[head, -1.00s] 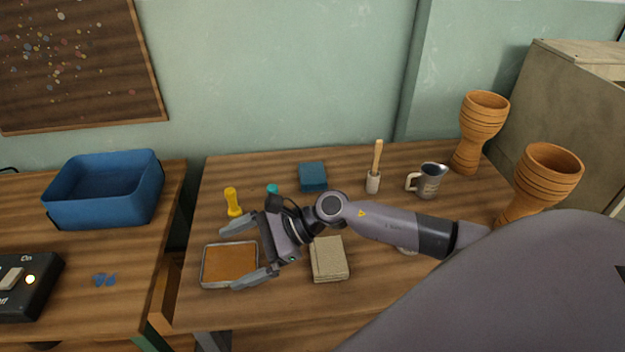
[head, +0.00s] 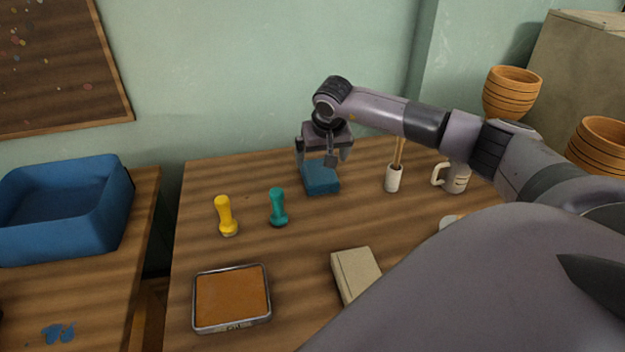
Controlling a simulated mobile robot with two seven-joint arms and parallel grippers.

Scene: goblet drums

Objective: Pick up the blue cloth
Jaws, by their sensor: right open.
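The blue cloth (head: 320,181) is a folded, dark blue block of fabric lying on the wooden table near its back edge, in the head view. My right gripper (head: 325,163) is directly above it, pointing down, with its fingers spread apart. The fingers overlap the cloth's far part in the picture; I cannot tell whether they touch it. The gripper is open and holds nothing that I can see. My left gripper is not in view.
A white holder (head: 393,179) with a wooden stick and a mug (head: 455,178) stand to the right.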

